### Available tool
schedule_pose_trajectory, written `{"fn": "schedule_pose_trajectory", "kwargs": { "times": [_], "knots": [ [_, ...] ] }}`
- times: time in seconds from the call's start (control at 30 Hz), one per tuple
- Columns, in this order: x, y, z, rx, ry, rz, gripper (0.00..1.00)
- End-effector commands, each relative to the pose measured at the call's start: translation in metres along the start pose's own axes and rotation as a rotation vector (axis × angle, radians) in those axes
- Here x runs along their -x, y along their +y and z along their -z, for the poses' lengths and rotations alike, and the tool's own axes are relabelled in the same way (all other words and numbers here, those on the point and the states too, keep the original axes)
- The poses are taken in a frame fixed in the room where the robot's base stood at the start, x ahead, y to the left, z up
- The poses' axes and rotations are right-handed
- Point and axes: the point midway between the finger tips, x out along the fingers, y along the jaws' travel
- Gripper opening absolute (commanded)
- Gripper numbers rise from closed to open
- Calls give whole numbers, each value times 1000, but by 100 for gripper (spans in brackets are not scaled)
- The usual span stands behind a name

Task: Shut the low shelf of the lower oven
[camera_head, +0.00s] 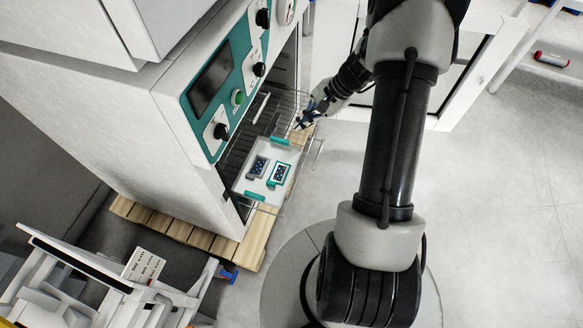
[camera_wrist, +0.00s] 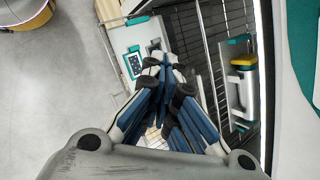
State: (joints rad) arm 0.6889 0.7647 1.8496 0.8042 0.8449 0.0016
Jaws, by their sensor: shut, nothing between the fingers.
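The lower oven (camera_head: 165,110) is a white cabinet with a teal control panel, and its front is open. A wire shelf (camera_head: 316,152) sticks out of the opening low down; its bars also show in the wrist view (camera_wrist: 207,62). A white tray (camera_head: 247,178) with teal handles lies on it, holding two small dark devices (camera_head: 279,173). My gripper (camera_head: 303,121) is shut and empty, beside the shelf's far part in the head view. The wrist view shows its closed fingers (camera_wrist: 165,66) over the wires; I cannot tell whether they touch.
A wooden pallet (camera_head: 180,227) lies under the oven. A white cabinet-like panel (camera_head: 470,75) stands behind my arm. A grey and yellow object (camera_wrist: 240,85) is right of the wires. The floor at right is clear.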

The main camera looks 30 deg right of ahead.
Motion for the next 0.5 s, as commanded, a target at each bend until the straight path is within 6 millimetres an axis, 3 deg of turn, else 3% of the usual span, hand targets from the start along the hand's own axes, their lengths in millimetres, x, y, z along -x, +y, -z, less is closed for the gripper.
{"fn": "schedule_pose_trajectory", "kwargs": {
  "times": [0.03, 0.2, 0.33, 0.5],
  "knots": [
    [-24, 21, 28, -97, -19, 23, 0],
    [-93, 85, 99, -389, -55, 117, 0],
    [-149, 145, 139, -609, -75, 187, 0],
    [-213, 213, 162, -844, -95, 261, 0]
  ]
}}
